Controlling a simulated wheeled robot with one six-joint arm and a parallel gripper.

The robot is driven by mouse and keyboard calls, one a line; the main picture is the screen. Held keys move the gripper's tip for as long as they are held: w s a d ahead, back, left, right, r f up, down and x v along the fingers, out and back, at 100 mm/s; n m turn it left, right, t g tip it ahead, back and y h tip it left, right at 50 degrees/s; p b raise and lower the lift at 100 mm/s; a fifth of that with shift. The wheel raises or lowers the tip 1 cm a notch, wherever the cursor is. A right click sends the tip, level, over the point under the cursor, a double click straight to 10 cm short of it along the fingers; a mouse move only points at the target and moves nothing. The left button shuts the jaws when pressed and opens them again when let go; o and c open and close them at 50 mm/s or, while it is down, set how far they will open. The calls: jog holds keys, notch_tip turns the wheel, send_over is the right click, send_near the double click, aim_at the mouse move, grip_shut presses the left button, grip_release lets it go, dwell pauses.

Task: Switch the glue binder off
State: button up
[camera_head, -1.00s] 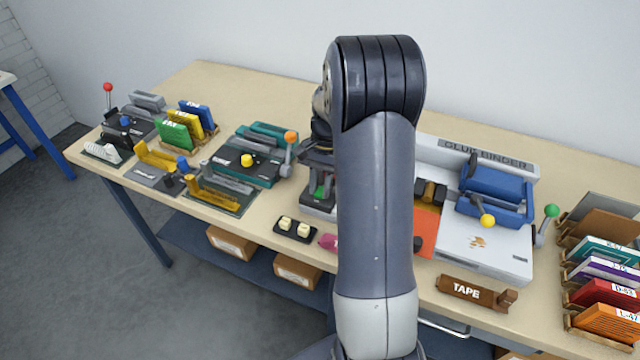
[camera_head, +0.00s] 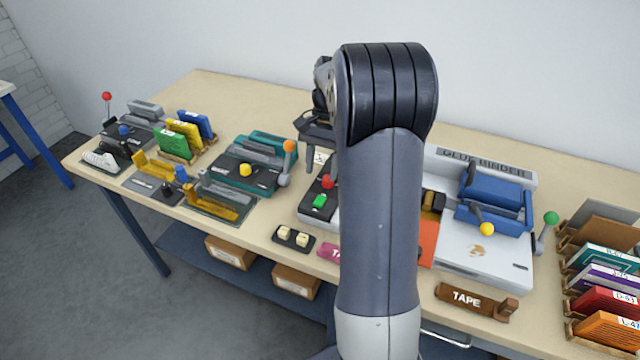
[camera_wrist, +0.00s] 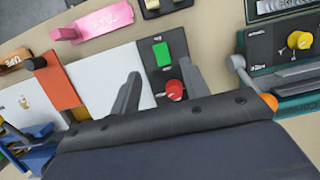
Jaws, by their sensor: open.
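The glue binder (camera_head: 486,262) is a white machine with a blue clamp (camera_head: 495,192) and an orange panel (camera_head: 428,238). Its dark control panel at the left end carries a green button (camera_head: 320,201) and a red button (camera_head: 328,181). My arm hides the binder's middle.
Left of the binder stands a green machine with an orange-knobbed lever (camera_head: 289,147). A small two-switch block (camera_head: 294,237) and a pink tag (camera_head: 330,252) lie in front.

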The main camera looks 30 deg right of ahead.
aim_at(318, 204)
jog(key=shift+v, duration=1.45)
jog(key=shift+f, duration=0.1)
jog(key=x, duration=1.1)
jog(key=shift+f+b, duration=0.1)
jog(key=shift+b, duration=0.35)
jog(key=shift+a+t+h+b, duration=0.1)
jog(key=shift+t+h+b, duration=0.2)
jog(key=shift+h+b, duration=0.2)
jog(key=shift+r+p, duration=0.35)
jog(key=shift+p, duration=0.15)
